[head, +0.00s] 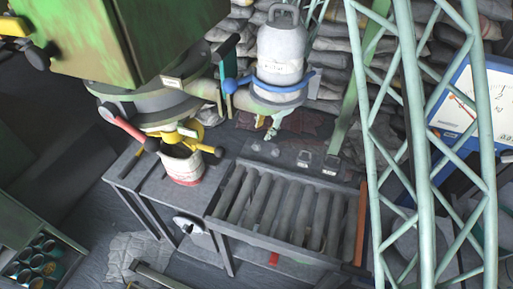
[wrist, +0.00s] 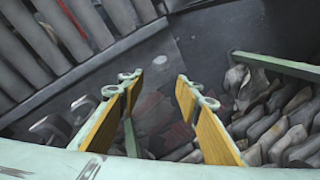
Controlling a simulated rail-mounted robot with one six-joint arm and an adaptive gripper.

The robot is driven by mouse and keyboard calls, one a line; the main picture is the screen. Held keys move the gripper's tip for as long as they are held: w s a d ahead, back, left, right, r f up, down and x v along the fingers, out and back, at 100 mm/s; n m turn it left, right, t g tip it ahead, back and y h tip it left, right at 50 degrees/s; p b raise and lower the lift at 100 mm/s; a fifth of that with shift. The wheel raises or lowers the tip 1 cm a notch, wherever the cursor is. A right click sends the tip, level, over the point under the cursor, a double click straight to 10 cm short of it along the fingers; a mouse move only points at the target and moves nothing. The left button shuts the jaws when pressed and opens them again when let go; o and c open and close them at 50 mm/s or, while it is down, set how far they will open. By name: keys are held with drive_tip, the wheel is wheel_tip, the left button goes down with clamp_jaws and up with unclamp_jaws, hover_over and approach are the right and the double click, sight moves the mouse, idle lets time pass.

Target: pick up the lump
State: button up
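My gripper (wrist: 152,82) is open and empty in the wrist view, its two yellow-padded fingers apart above the dark bench. A reddish powder patch (wrist: 152,112) shows between the fingers. In the head view, the mint and yellow fingers (head: 272,128) appear below the white canister, above the bench, left of the reddish patch (head: 300,122). The lump cannot be made out clearly there.
Stacked grey sacks (head: 340,60) stand behind. A white bucket (head: 182,168) is at the left bench end. A green lattice frame (head: 420,120) stands on the right.

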drive_tip(key=shift+f, duration=0.1)
drive_tip(key=b, duration=0.3)
hover_over(258, 144)
drive_tip(key=s+d, duration=0.2)
wheel_tip(258, 144, down, 6)
drive_tip(key=f, duration=0.1)
drive_tip(key=shift+w+a+f+b, duration=0.4)
drive_tip(key=shift+w+f, duration=0.1)
drive_tip(key=shift+b+x, duration=1.05)
drive_tip(key=shift+x, duration=1.6)
drive_tip(key=shift+a+r, duration=0.1)
drive_tip(key=shift+a, duration=0.05)
drive_tip(key=shift+c, duration=0.8)
drive_tip(key=c, duration=0.5)
